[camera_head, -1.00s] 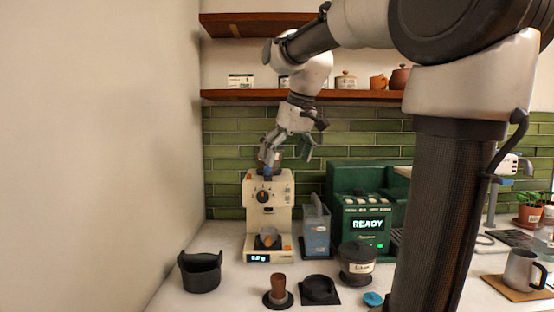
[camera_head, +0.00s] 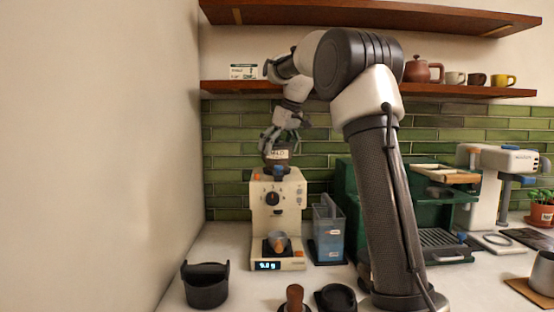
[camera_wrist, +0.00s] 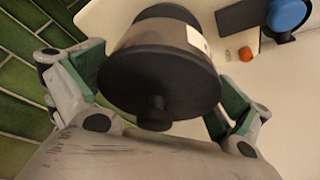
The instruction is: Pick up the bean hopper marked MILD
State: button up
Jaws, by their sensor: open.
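The bean hopper marked MILD (camera_head: 277,155) sits on top of the cream grinder (camera_head: 278,198), with its label facing the front. My gripper (camera_head: 283,132) is above it, pointing down. In the wrist view the hopper's dark lid and knob (camera_wrist: 158,80) fill the middle, between the two green-padded fingers of my gripper (camera_wrist: 160,95). The fingers are spread on either side of the hopper, and I see a gap beside it on each side.
A clear blue-tinted tank (camera_head: 328,232) stands just right of the grinder. A black bin (camera_head: 206,286) is at the front left.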

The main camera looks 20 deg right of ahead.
jog(key=shift+w+a+f, duration=0.1)
jog(key=shift+w+f, duration=0.1)
jog(key=shift+f, duration=0.25)
jog(key=shift+c, duration=0.4)
jog(key=c, duration=1)
jog(key=shift+r, duration=0.1)
